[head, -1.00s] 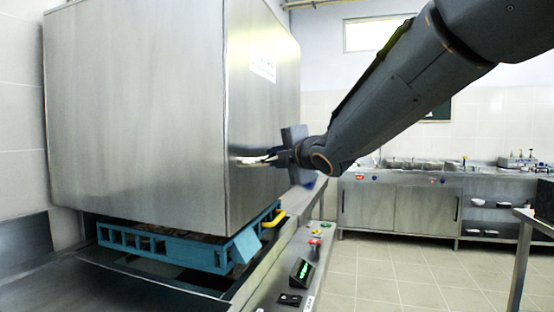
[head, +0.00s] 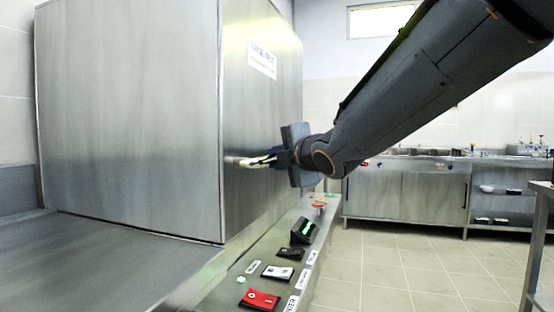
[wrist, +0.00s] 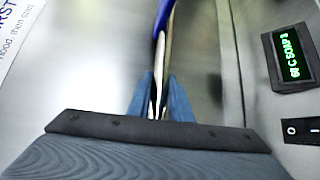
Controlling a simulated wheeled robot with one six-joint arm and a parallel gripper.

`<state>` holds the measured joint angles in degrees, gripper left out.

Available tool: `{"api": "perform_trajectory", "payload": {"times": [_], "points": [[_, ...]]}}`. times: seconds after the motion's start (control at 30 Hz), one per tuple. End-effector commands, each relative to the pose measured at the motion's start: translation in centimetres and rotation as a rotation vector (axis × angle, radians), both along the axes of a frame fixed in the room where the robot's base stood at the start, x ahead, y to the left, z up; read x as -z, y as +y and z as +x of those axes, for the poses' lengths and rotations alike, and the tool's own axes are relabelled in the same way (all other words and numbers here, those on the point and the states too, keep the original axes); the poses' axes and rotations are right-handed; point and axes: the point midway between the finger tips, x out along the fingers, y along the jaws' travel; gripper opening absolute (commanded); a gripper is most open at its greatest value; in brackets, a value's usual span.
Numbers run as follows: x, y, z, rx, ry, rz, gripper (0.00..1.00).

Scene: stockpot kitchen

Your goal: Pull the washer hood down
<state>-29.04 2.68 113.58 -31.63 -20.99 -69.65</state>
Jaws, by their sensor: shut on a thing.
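The washer hood (head: 130,120) is a large brushed-steel box at the left of the head view. Its lower edge is down at the steel washer deck (head: 90,262), with only a thin dark line between them. The hood handle (head: 246,162) is a pale metal bar sticking out from the hood's front face; it also shows in the wrist view (wrist: 163,48). My gripper (head: 272,158) is shut on the handle. In the wrist view the blue fingers (wrist: 158,98) sit on both sides of the bar. The inside of the washer is hidden by the hood.
A ledge with a green display (head: 303,230), a black switch (head: 290,253) and a red switch (head: 260,299) runs below the hood's front. A steel counter (head: 405,200) stands along the back wall. The tiled floor (head: 390,265) between is clear.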

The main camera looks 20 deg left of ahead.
Motion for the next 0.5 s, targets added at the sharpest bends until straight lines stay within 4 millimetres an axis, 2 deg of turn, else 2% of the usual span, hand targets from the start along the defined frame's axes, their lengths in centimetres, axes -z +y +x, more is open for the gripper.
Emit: {"api": "perform_trajectory", "payload": {"times": [0.47, 0.5], "points": [[0.89, 0.01, -0.05, 0.000, 0.004, -0.006, 0.00], [0.92, -0.01, -0.04, 0.000, 0.005, -0.005, 0.25]]}}
